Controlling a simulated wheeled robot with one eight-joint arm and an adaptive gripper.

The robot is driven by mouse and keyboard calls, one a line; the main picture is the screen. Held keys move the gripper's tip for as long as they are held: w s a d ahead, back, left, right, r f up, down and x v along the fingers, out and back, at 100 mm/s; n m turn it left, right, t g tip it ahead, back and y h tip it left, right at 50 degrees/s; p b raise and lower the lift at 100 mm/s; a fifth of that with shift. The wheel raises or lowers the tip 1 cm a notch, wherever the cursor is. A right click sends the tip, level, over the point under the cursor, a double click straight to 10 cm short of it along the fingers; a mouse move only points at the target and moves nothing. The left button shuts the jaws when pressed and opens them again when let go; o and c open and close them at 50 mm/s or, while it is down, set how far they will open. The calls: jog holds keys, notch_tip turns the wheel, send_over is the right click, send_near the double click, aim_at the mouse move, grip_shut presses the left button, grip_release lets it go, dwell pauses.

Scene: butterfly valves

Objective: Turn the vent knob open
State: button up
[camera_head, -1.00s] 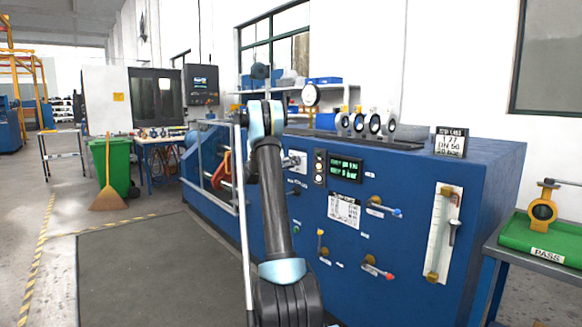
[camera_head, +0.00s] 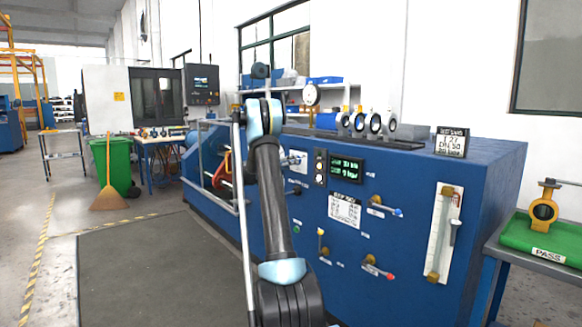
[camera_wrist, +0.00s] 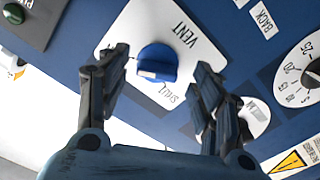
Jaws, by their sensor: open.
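The vent knob (camera_wrist: 157,62) is a round blue knob on a white plate (camera_wrist: 150,25) in the wrist view. The plate is lettered VENT, with a SHUT label below the knob. A pale mark shows on the knob's lower left edge. My gripper (camera_wrist: 162,70) is open, with one dark finger on each side of the knob. Gaps show between the fingers and the knob, and nothing is held. How far the fingertips stand off the panel is hard to tell. In the head view my arm hides most of the gripper in front of the blue test bench (camera_head: 410,265).
Right of the knob in the wrist view are a numbered dial (camera_wrist: 299,72) and a yellow warning label (camera_wrist: 288,163). A green button (camera_wrist: 14,13) is at top left. The bench front also has a display (camera_head: 346,168), small levers (camera_head: 378,268) and a flow tube (camera_head: 444,235).

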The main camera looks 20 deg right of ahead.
jog(key=v, duration=1)
jog(key=s+a+n+g+y, duration=0.15)
jog(key=s+y, duration=0.25)
jog(key=s, duration=1.2)
jog(key=s+a+n+g+y, duration=0.1)
jog(key=s+a+n+y, duration=0.2)
jog(key=s, duration=1.3)
jog(key=s+a+f+n+y, duration=0.1)
jog(key=s+a+f+y, duration=0.2)
jog(key=s, duration=0.7)
jog(key=s+a+f+n+g+y, duration=0.1)
jog(key=s+a+f+y, duration=0.2)
jog(key=s+a+f, duration=0.4)
jog(key=s+a+f+n+y, duration=0.2)
jog(key=s+a+f+y, duration=0.2)
jog(key=s, duration=1)
notch_tip(320, 180, down, 4)
jog(key=shift+s+a, duration=0.25)
jog(key=shift+a, duration=0.8)
